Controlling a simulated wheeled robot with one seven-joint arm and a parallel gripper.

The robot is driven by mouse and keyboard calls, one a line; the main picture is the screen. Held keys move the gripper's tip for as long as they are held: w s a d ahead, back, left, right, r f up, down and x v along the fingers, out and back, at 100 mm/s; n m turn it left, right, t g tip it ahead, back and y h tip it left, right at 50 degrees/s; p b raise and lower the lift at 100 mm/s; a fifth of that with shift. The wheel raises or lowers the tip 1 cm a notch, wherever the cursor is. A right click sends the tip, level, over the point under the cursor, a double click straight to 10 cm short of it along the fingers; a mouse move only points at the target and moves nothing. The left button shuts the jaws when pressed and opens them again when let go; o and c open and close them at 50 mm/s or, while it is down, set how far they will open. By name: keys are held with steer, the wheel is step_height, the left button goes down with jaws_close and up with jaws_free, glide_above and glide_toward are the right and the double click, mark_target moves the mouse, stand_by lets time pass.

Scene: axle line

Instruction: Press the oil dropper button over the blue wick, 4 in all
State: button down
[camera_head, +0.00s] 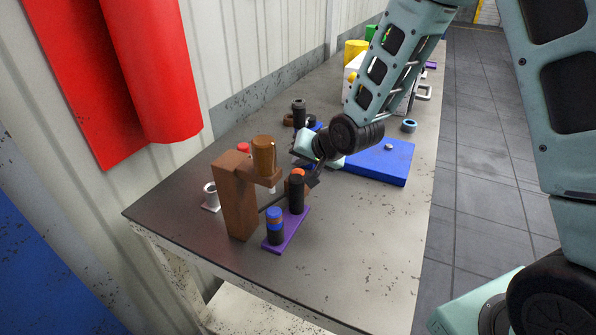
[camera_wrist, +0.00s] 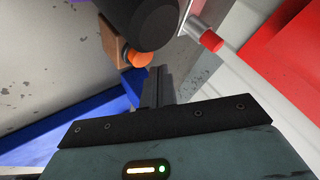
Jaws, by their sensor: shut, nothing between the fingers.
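The brown dropper stand (camera_head: 236,200) carries an amber-brown cylinder (camera_head: 264,155) on its top arm, with a short pale tip below. On a purple base (camera_head: 286,233) in front stand a dark post with blue bands (camera_head: 275,225) and a black post with an orange top (camera_head: 297,195). In the wrist view my shut fingers (camera_wrist: 158,85) lie below an orange knob (camera_wrist: 137,58) on a brown block. I cannot tell whether they touch anything.
A white cup (camera_head: 210,195) stands left of the stand. A blue tray (camera_head: 385,160) lies to the right, with a blue ring (camera_head: 409,126) beyond it. Dark parts (camera_head: 299,112) and a yellow container (camera_head: 355,50) are farther back. The front right of the table (camera_head: 355,255) is clear.

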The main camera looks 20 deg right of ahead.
steer(key=shift+f, duration=0.15)
stand_by(0.6)
steer(key=shift+f+b, duration=0.3)
steer(key=shift+b, duration=0.05)
steer(key=shift+f+b, duration=0.45)
steer(key=shift+f, duration=0.1)
stand_by(0.6)
steer(key=shift+r, duration=0.1)
steer(key=shift+r+p, duration=0.75)
steer(key=shift+r, duration=0.15)
steer(key=shift+r+p, duration=1.95)
steer(key=shift+r, duration=0.6)
steer(key=shift+f, duration=0.1)
